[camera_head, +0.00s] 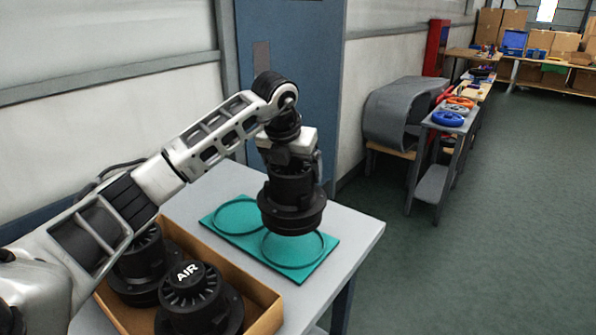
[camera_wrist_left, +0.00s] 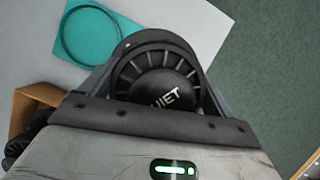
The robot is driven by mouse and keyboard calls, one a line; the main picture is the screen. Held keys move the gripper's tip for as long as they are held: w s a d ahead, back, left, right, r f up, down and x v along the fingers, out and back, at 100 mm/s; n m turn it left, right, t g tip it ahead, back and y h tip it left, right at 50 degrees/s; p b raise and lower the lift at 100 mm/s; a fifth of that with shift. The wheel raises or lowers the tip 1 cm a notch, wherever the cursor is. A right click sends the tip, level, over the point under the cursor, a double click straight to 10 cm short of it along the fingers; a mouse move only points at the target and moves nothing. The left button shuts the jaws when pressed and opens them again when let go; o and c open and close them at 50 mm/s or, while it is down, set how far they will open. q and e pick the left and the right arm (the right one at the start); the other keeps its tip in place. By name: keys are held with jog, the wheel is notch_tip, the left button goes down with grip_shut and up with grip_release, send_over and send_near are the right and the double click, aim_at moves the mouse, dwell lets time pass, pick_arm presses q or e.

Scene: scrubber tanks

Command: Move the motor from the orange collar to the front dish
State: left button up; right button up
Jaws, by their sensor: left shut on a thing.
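My left gripper (camera_head: 290,180) points down and is shut on a black round motor (camera_head: 292,217). In the left wrist view the motor (camera_wrist_left: 158,80) shows a ribbed top with lettering that seems to read "QUIET". The motor hangs above the near-right ring (camera_head: 293,250) of a teal mat (camera_head: 232,240) on the grey table; the gap below it is hard to judge. The mat's other ring (camera_head: 239,216) is empty. An orange ring (camera_head: 460,102), perhaps the orange collar, lies on a distant side table. No dish is clearly recognisable. My right gripper is out of view.
A cardboard box (camera_head: 262,322) holding black motors, one marked "AIR" (camera_head: 189,285), stands left of the mat. A blue ring (camera_head: 448,118) lies on the distant side table (camera_head: 462,127). The grey table (camera_head: 360,228) is bare right of the mat.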

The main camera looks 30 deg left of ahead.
pick_arm(q)
jog(key=shift+f+b, duration=0.7)
jog(key=shift+f, duration=0.15)
notch_tip(320, 180, down, 2)
jog(key=shift+f+b, duration=0.1)
jog(key=shift+b, duration=0.75)
jog(key=shift+f+b, duration=0.35)
jog(key=shift+f, duration=0.25)
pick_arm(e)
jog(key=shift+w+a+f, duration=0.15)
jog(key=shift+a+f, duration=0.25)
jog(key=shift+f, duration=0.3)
pick_arm(q)
jog(key=shift+w+f, duration=0.15)
jog(key=shift+f+b, duration=0.3)
jog(key=shift+f, duration=0.25)
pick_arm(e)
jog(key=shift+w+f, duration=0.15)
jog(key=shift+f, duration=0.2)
pick_arm(q)
jog(key=shift+f+b, duration=0.4)
jog(key=shift+f, duration=0.3)
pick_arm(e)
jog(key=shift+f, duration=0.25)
